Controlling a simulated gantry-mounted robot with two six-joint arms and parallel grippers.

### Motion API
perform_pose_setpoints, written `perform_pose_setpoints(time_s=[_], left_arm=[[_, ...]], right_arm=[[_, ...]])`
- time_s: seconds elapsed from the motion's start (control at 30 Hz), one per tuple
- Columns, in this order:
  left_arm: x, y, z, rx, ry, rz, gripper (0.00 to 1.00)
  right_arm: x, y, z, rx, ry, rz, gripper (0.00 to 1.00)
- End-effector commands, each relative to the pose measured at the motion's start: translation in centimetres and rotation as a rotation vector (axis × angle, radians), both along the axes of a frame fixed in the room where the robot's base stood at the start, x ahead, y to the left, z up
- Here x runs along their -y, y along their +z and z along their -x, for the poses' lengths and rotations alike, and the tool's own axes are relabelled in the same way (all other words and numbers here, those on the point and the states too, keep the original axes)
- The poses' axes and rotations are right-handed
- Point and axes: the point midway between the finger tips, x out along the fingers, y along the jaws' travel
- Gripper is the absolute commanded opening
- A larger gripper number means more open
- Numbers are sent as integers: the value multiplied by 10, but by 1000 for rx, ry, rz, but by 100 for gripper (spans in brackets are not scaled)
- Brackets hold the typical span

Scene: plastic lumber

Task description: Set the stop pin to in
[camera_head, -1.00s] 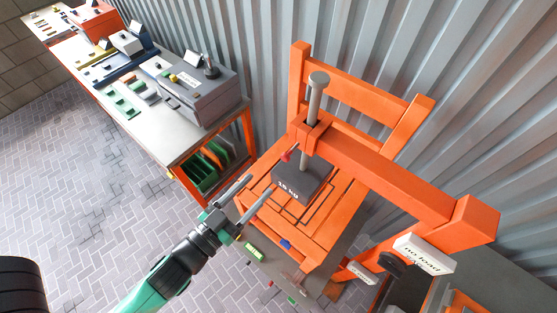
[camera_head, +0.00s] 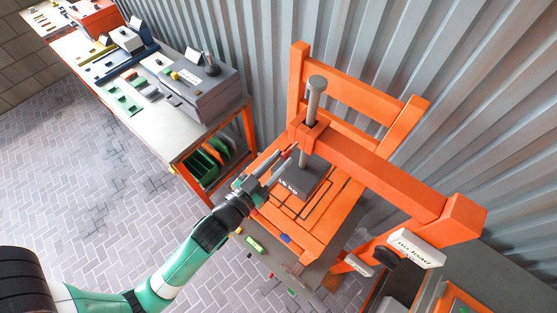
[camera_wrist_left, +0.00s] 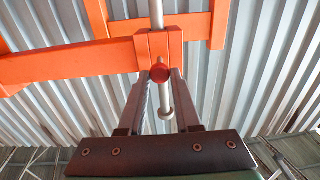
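The stop pin's round red knob (camera_wrist_left: 160,73) shows in the left wrist view, at the orange guide block of the press. In the head view a bit of red (camera_head: 287,154) shows at that block beside my fingertips. My left gripper (camera_head: 284,158) is open; in the left wrist view its two fingers stand either side of the red knob, with gaps to it. The grey ram (camera_head: 315,97) runs up through the guide block. A dark weight block (camera_head: 308,183) sits below it. The pin's shaft is hidden behind its knob. My right gripper is not in view.
The orange press frame (camera_head: 385,170) stands against the corrugated wall. A "no load" sign (camera_head: 416,248) is at the lower right. A workbench (camera_head: 185,128) with parts and boxes stands to the left. The paved floor is open at the lower left.

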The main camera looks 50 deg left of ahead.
Motion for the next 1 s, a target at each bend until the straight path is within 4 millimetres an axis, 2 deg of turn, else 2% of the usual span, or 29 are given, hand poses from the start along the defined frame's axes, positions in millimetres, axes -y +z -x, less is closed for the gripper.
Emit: perform_pose_setpoints(time_s=[0.03, 0.1, 1.0], left_arm=[[0, 0, 0, 0, 0, 0, 12], [0, 0, 0, 0, 0, 0, 0], [0, 1, 0, 1, 0, 0, 0]], right_arm=[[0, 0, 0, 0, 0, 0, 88], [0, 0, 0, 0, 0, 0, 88], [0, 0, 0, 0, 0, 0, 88]])
